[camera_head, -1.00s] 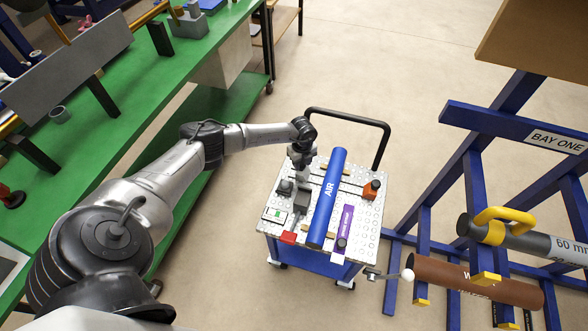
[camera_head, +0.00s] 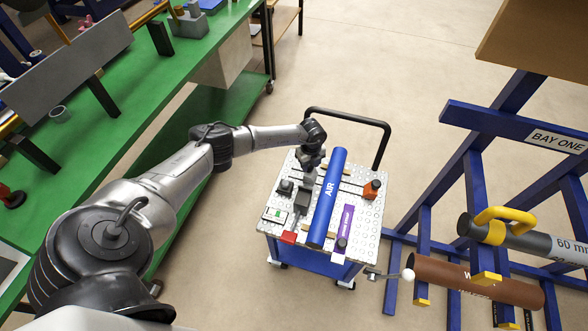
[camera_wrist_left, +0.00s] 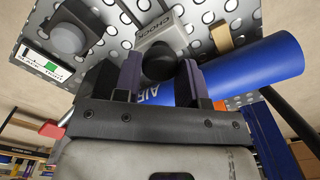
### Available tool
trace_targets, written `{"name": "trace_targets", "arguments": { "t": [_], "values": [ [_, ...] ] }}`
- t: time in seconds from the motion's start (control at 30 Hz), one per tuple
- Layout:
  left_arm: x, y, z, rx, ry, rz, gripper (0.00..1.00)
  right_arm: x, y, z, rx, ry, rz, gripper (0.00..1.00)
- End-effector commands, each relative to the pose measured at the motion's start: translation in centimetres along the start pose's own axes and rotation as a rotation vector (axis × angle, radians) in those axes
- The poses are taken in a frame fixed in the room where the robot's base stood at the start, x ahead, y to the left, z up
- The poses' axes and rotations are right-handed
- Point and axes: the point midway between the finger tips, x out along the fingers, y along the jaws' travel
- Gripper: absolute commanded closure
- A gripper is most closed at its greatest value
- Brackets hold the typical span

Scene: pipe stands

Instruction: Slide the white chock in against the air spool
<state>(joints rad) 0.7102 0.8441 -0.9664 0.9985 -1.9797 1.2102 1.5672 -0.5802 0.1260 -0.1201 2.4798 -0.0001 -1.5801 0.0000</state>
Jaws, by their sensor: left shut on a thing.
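The white chock (camera_wrist_left: 163,28), lettered CHOCK, sits on the perforated cart top in the left wrist view. Its round black knob (camera_wrist_left: 160,58) is between the fingers of my left gripper (camera_head: 308,178), which is shut on it. In the head view my gripper and wrist hide most of the chock. The blue air spool (camera_head: 327,197), lettered AIR, lies along the cart top just right of my gripper. It also shows at the right of the left wrist view (camera_wrist_left: 255,72). A strip of plate shows between chock and spool there. My right gripper is out of view.
The cart's plate (camera_head: 372,215) also carries a grey knobbed block (camera_head: 285,187), a green-marked gauge (camera_head: 275,214), a purple label strip (camera_head: 345,222) and an orange block (camera_head: 372,189). A green bench (camera_head: 130,110) stands left and a blue rack (camera_head: 475,190) right.

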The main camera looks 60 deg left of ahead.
Motion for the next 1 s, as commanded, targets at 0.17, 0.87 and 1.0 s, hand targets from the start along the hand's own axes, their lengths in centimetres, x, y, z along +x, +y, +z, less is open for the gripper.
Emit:
{"name": "trace_targets", "arguments": {
  "t": [0.17, 0.87, 1.0],
  "values": [
    [0.0, -1.1, -1.1, 0.0, 0.003, -0.004, 0.71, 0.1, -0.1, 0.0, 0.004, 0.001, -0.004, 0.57],
    [0.0, -3.0, -3.0, 0.001, 0.001, -0.001, 0.4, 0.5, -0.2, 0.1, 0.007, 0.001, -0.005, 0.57],
    [0.0, -3.0, -3.0, 0.0, 0.001, -0.001, 0.36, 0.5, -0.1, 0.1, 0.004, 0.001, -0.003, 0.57]
  ]
}}
